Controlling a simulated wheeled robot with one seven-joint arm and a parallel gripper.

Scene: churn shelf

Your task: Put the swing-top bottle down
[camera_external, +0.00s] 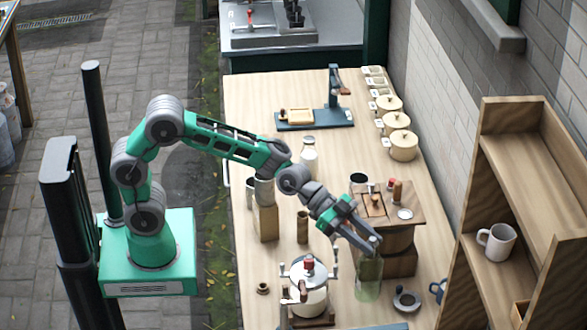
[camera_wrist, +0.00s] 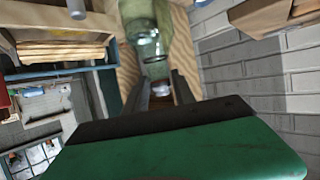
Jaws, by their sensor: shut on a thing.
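The swing-top bottle (camera_external: 368,279) is pale green glass and hangs below my gripper (camera_external: 366,240) over the right front part of the wooden table (camera_external: 262,96). It looks upright in the external view. My gripper is shut on the upper part of the bottle, and the fingers hide its top. In the wrist view the green bottle (camera_wrist: 151,40) lies ahead between the dark fingers (camera_wrist: 160,88). I cannot tell whether its base touches the table.
A small grey dish (camera_external: 407,300) and a blue mug (camera_external: 438,290) lie to the right. A wooden shelf (camera_external: 490,215) with a white mug (camera_external: 497,243) rises at the right.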

